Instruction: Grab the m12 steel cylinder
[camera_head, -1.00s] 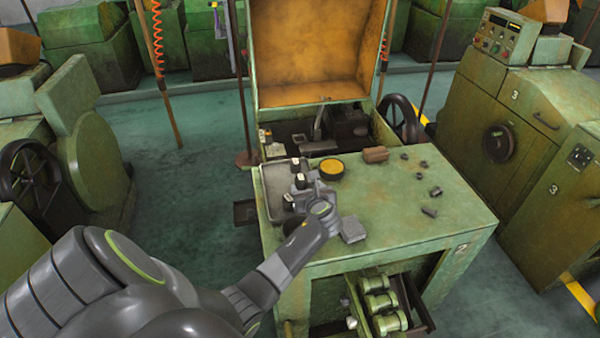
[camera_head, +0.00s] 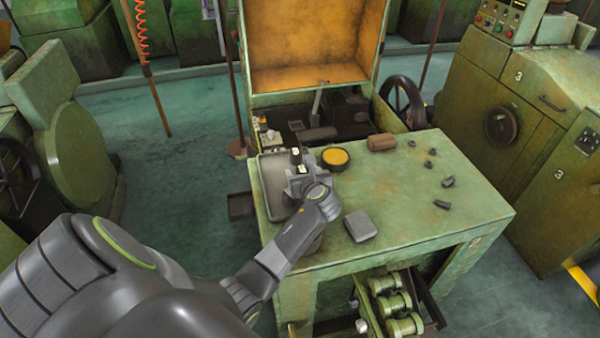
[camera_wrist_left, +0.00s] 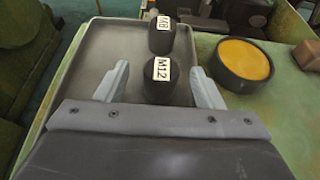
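The M12 steel cylinder (camera_wrist_left: 161,84) is dark, with a white label reading M12. It stands on a grey tray (camera_wrist_left: 92,62). In the left wrist view it sits between the two spread fingers of my left gripper (camera_wrist_left: 158,72), with a gap visible on each side. In the head view my left gripper (camera_head: 300,178) is over the tray (camera_head: 268,192) and partly hides the cylinders. My right gripper is not in view.
A round black container with a yellow top (camera_head: 336,157) stands right of the tray. A brown block (camera_head: 381,142), a grey box (camera_head: 360,226) and several small dark parts lie on the green bench (camera_head: 410,195). An open drawer (camera_head: 395,305) is below.

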